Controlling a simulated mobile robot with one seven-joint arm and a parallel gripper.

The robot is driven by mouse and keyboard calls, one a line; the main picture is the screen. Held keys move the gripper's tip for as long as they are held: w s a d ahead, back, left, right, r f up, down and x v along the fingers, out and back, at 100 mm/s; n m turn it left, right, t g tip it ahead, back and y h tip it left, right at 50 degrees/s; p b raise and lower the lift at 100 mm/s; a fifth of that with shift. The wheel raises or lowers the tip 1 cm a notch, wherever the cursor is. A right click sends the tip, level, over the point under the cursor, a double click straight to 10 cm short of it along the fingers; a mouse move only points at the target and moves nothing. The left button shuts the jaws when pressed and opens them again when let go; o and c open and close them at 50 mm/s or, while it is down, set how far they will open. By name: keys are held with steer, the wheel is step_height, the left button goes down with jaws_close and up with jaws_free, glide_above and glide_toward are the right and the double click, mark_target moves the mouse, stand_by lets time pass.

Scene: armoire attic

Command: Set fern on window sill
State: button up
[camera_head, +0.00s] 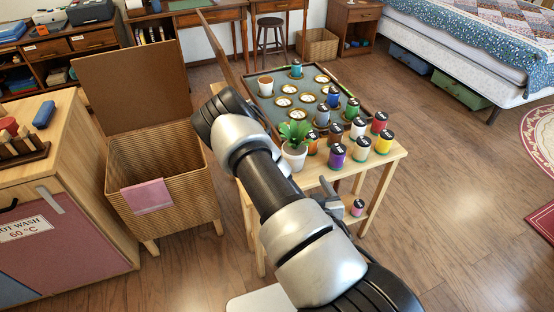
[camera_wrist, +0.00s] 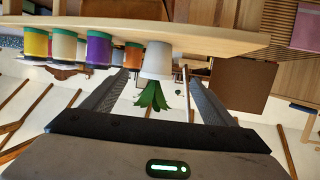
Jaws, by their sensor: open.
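The fern (camera_head: 295,133) is a small green plant in a white pot (camera_head: 292,156). It stands upright at the near left edge of a small wooden table, beside the spools. In the wrist view, which is upside down, the fern's leaves (camera_wrist: 152,97) and its white pot (camera_wrist: 157,60) lie straight ahead. My gripper (camera_wrist: 155,84) is open and empty, its two dark fingers to either side of the fern in the picture. I cannot tell how deep the fern is between them. In the head view my arm hides most of the gripper. No window sill can be made out.
Several coloured spools crowd the table's near side, including a purple spool (camera_head: 337,155). A framed tray (camera_head: 262,82) with round discs lies behind. An open wicker hamper (camera_head: 165,170) stands left of the table. Bare floor (camera_head: 450,200) lies to the right.

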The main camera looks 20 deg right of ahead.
mark_target(295, 164)
steer(key=b+x, duration=0.1)
steer(key=x, duration=1)
steer(key=shift+w+a+f+b, duration=0.1)
steer(key=shift+w+f+b, duration=0.1)
steer(key=shift+b, duration=0.15)
steer(key=shift+d+b+x, duration=0.15)
steer(key=shift+b+x, duration=0.2)
steer(key=shift+x, duration=1.1)
steer(key=shift+d+b+x, duration=0.15)
steer(key=shift+b+x, duration=0.15)
steer(key=shift+x, duration=1.15)
